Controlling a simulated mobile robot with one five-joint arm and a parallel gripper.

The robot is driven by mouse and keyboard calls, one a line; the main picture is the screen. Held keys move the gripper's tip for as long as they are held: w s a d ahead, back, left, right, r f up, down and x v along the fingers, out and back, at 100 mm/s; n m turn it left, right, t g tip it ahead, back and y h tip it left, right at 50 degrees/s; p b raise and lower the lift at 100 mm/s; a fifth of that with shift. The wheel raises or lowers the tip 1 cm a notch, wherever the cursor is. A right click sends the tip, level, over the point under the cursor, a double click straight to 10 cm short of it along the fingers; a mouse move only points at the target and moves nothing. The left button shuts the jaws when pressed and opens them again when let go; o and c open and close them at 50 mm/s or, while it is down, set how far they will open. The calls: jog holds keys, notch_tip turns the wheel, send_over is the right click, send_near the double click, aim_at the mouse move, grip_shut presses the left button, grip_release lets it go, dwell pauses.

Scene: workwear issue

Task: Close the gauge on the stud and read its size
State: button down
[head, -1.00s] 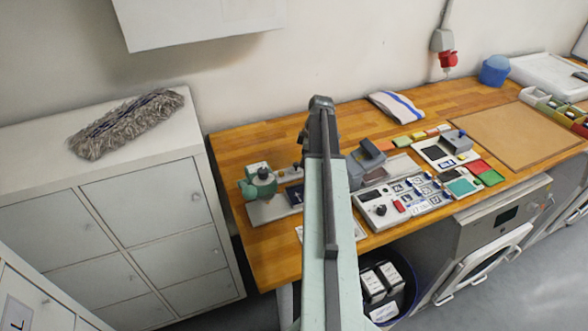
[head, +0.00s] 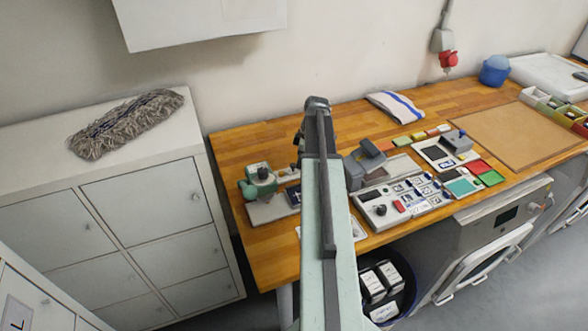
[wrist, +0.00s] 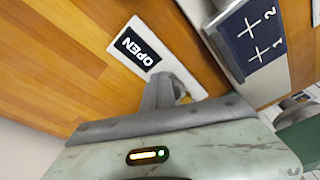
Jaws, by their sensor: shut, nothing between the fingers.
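A green device with a dark round knob (head: 262,173) stands on a grey base plate (head: 270,210) at the left of the bench in the head view; I cannot tell for certain that it is the gauge. A dark blue panel marked 1 and 2 with crosses (wrist: 248,36) is at the upper right of the wrist view. I cannot pick out the stud; my arm hides part of the bench.
A control panel with a black knob and a red button (head: 382,208) lies right of my arm. A grey block-like device (head: 367,158) is behind it. A striped cloth (head: 396,106) lies at the back. The brown mat (head: 515,133) at right is bare.

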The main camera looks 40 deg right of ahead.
jog(key=shift+w+a, duration=0.2)
jog(key=shift+a, duration=0.35)
dwell(0.5)
jog(key=shift+d, duration=0.15)
jog(key=shift+s+d, duration=0.2)
jog(key=shift+d, duration=0.2)
notch_tip(320, 180, up, 8)
jog(key=p, duration=0.8)
jog(key=shift+s, duration=0.1)
dwell(0.4)
